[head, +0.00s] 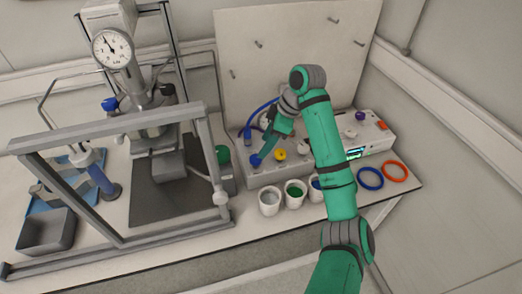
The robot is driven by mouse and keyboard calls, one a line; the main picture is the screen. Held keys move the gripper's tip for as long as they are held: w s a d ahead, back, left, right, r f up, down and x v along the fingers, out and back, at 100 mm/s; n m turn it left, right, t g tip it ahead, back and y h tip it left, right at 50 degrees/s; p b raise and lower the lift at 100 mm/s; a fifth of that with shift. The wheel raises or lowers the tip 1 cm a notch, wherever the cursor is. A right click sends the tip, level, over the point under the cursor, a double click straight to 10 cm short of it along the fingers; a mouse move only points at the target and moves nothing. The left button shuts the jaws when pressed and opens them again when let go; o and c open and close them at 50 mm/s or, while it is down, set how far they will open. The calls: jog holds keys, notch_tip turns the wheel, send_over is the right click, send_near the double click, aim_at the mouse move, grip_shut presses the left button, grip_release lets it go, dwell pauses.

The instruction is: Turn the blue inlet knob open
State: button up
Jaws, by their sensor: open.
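A blue knob (256,160) sits on the front left of the white control box. My gripper (263,153) reaches down from the upper right with its fingertips at this knob. It is open, but the view is too small to tell whether the fingers touch the knob. Another blue knob (109,104) is on the left side of the reactor head, well away from my gripper. I cannot tell from the picture which of the two is the inlet knob, or how far either is turned.
A yellow knob (280,154) is close to the right of my gripper. A green knob (222,154) is to the left. White cups (269,203) stand in front of the box. The grey reactor frame (110,125) fills the left. Blue and orange rings (394,171) lie at the right.

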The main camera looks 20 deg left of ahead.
jog(key=shift+v, duration=1.75)
